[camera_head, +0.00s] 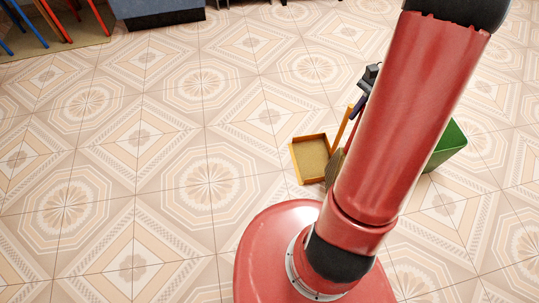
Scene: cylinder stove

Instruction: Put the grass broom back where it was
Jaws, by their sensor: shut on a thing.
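My gripper (366,86) shows as a small dark shape just left of my red arm. It is shut on the dark handle of the grass broom (335,168). The broom slants down from the gripper, and its brownish head shows low beside the dustpan; my arm hides part of it. A yellow-orange dustpan (312,160) with an upright stick handle (342,126) is on the floor at the left of the broom. I cannot tell whether the broom touches the floor or the dustpan.
A green bin (447,146) stands on the floor right of my arm, partly hidden by it. A blue-grey piece of furniture (155,12) and colored stool legs (52,22) on a mat are at the top left. The tiled floor (140,170) on the left is clear.

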